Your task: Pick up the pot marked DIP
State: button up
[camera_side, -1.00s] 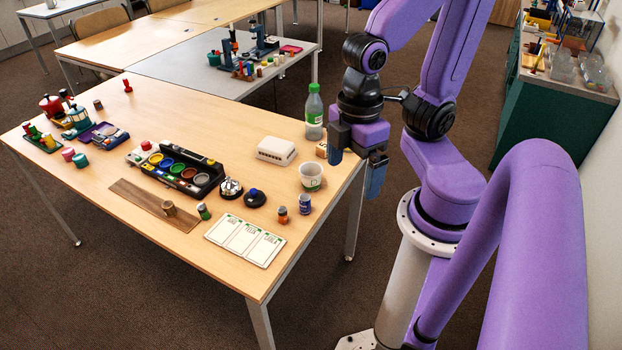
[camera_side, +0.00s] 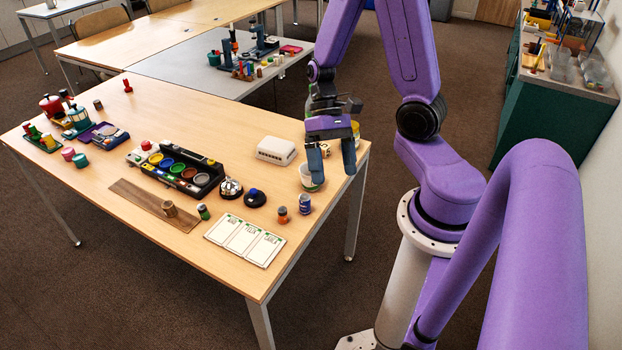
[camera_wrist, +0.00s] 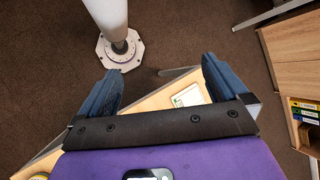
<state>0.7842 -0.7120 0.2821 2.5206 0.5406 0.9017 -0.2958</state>
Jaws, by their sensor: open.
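A white pot (camera_side: 306,179) with a green mark stands upright near the table's right edge in the side view. Its lettering is too small to read now, so I cannot confirm that it says DIP. My gripper (camera_side: 331,163) is open, its blue fingers pointing down, and it overlaps the pot's upper right part in the picture. I cannot tell whether it touches the pot. The wrist view shows my gripper (camera_wrist: 162,75) with its fingers wide apart and nothing between them but floor and table edge; I make out no pot there.
A white box (camera_side: 276,151) stands to the left. A green bottle is mostly hidden behind my gripper.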

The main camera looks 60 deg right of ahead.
jog(key=w+d+f+m+t+y, duration=0.15)
jog(key=d+f+m+t, duration=0.4)
jog(key=m, duration=0.55)
jog(key=w+d+f+m+t+y, duration=0.1)
jog(key=d+f+m+t+y, duration=0.15)
jog(key=d+m+t, duration=0.6)
jog(key=m+t+h, duration=0.4)
jog(key=m+h, duration=0.5)
jog(key=m, duration=0.5)
send_near(303, 171)
jog(key=shift+w+a+f, duration=0.1)
jog(key=shift+w+f, duration=0.15)
jog(key=shift+w, duration=0.1)
jog(key=shift+x, duration=2.95)
jog(key=shift+r, duration=0.2)
jog(key=c, duration=1)
